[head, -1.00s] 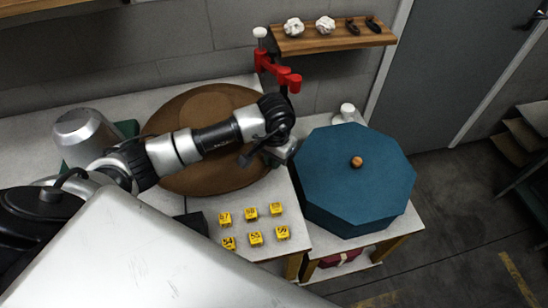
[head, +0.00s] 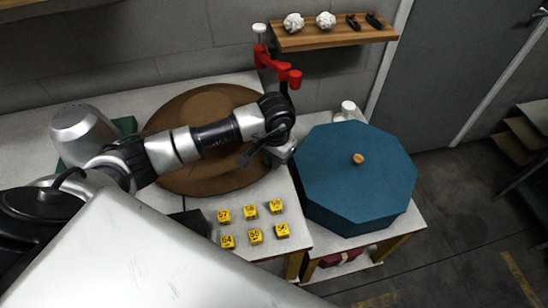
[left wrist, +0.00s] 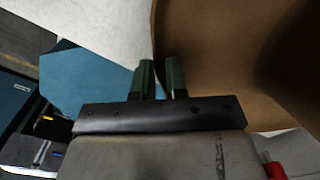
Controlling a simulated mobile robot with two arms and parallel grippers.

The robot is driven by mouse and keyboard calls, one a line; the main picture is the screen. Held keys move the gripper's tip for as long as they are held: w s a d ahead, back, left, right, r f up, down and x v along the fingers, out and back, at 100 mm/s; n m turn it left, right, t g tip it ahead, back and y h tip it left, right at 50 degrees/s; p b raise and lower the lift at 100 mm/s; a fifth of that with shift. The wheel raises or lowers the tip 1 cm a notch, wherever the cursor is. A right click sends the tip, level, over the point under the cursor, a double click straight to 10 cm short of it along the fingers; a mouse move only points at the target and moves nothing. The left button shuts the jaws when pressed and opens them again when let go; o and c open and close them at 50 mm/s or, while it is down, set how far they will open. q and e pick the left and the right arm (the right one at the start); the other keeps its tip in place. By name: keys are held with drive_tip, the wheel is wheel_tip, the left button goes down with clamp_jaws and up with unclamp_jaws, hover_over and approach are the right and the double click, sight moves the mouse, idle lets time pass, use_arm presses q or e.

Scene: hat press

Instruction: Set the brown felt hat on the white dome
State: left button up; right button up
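The brown felt hat (head: 210,175) lies on the pale table on the left side of the head view, its wide brim partly hidden by my left arm. A pale grey-white dome (head: 82,128) on a green base stands left of it, partly behind my arm. My left gripper (head: 284,153) is at the hat's right side. In the left wrist view, its two green fingers (left wrist: 160,78) are close together, with the edge of the hat's brim (left wrist: 215,60) between them. My right gripper is not in view.
A blue octagonal box (head: 350,190) with a wooden knob stands right of the gripper. Several yellow numbered cubes (head: 255,237) lie in front of the hat. A red clamp (head: 282,72) and a wooden shelf (head: 330,38) are behind.

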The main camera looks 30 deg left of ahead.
use_arm(q)
drive_tip(key=o, duration=0.4)
drive_tip(key=shift+o, duration=0.2)
